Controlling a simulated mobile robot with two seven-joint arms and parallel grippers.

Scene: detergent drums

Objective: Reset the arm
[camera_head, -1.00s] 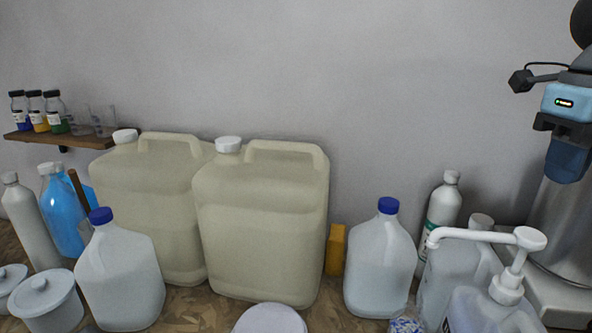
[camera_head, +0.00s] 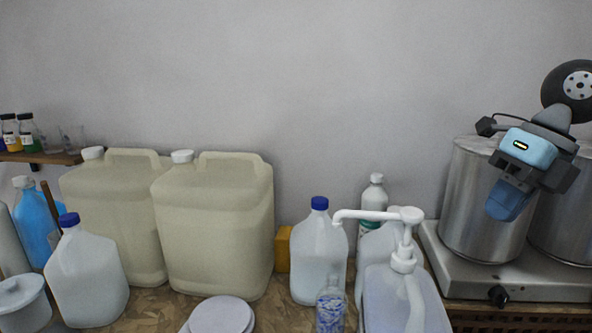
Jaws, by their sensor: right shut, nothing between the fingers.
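My right gripper (camera_head: 506,203), with blue fingers below a light-blue body, hangs at the right in the head view. It is shut and empty, pointing down in front of a steel drum (camera_head: 472,225). The drum is partly hidden behind it. My left gripper is not in view.
The drums stand on a grey heating base (camera_head: 470,282) at the right. Two beige canisters (camera_head: 215,235), a blue-capped jug (camera_head: 318,260), a pump bottle (camera_head: 395,305) and other bottles crowd the wooden table. A shelf (camera_head: 45,157) holds small bottles at the left. The wall above is clear.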

